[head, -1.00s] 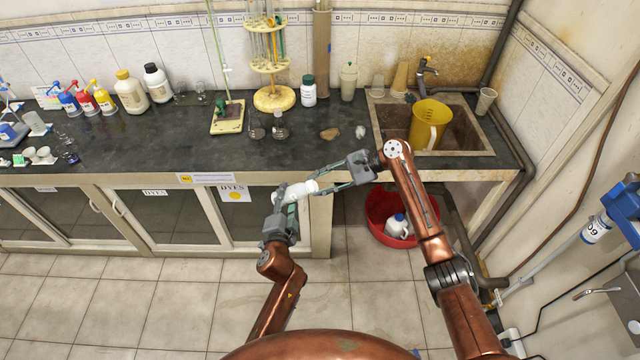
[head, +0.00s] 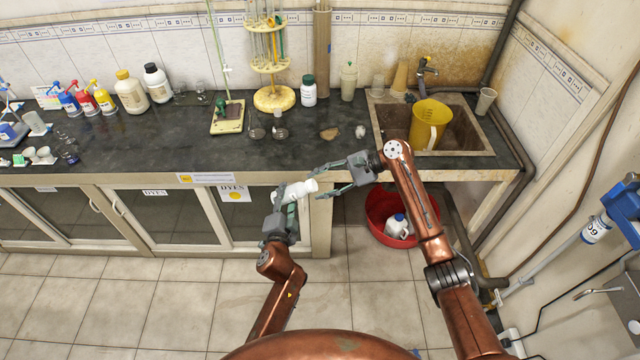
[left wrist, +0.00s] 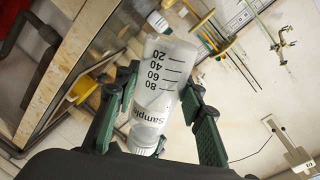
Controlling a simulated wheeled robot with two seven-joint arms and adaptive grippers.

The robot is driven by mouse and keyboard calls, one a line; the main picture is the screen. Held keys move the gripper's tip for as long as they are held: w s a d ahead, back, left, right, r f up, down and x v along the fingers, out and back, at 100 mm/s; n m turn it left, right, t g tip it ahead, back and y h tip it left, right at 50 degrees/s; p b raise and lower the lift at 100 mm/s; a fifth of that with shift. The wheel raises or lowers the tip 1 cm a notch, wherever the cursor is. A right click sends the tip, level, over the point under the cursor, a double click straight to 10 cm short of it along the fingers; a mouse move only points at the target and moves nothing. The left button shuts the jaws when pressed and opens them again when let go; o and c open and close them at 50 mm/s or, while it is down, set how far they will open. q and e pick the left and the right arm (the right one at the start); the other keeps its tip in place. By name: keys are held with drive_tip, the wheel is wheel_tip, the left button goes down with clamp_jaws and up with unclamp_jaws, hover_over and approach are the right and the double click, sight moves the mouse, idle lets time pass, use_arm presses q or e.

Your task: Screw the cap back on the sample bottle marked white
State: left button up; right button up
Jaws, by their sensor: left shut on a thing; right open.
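My left gripper (head: 285,195) is shut on a white sample bottle (head: 293,191), held tilted in front of the bench. In the left wrist view the bottle (left wrist: 160,80) is translucent, with a printed scale and the word "Sample", between the two green fingers. A white ribbed cap (left wrist: 146,139) sits on its neck; it also shows at the bottle's right end in the head view (head: 311,186). I cannot tell how tight it is. My right gripper (head: 321,182) is open, its fingers spread on either side of the cap end.
The dark bench top (head: 200,145) lies behind the grippers. A burette stand base (head: 227,118), a green-capped bottle (head: 308,92) and a yellow jug (head: 429,124) in the sink stand farther back. A red basin (head: 375,215) is under the sink.

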drive_tip(key=n, duration=1.5)
drive_tip(key=shift+w+a, duration=0.15)
